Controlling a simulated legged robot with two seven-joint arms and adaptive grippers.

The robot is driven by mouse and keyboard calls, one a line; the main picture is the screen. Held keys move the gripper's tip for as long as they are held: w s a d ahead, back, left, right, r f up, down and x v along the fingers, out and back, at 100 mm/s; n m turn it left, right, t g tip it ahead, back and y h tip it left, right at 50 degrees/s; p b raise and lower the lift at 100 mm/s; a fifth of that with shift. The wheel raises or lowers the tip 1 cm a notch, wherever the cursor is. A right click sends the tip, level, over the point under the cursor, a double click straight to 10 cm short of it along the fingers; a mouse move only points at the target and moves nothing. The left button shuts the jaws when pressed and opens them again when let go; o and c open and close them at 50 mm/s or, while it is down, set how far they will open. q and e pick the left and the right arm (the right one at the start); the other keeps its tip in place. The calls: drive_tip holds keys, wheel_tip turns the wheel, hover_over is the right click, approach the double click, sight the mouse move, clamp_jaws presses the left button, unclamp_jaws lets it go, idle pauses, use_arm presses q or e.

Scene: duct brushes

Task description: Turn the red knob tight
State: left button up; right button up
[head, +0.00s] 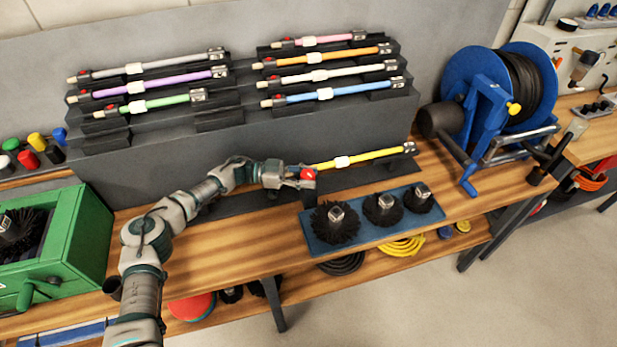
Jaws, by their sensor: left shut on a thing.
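The red knob (307,174) sits at the left end of a yellow rod (375,156) that lies along a low dark rest on the wooden bench. My left gripper (303,176) reaches in from the left and is shut on the red knob. The fingers hide part of the knob and the rod's near end. The yellow rod has a white collar (341,162) near its middle and a grey fitting (409,148) at its far right end. My right gripper is not in view.
A blue tray (392,232) with black brushes stands just in front of the yellow rod. Stepped racks behind hold several coloured rods, such as a blue one (300,97). A green box (87,235) stands at left, a blue hose reel (470,77) at right.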

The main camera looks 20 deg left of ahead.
sight(307, 172)
use_arm(q)
drive_tip(key=shift+w+a+r, duration=0.1)
drive_tip(key=shift+w+r, duration=0.05)
drive_tip(key=shift+r, duration=0.15)
drive_tip(key=o, duration=1.1)
drive_tip(key=shift+o, duration=0.2)
drive_tip(key=shift+f, duration=0.15)
wheel_tip(307, 172, up, 10)
drive_tip(key=shift+f, duration=0.1)
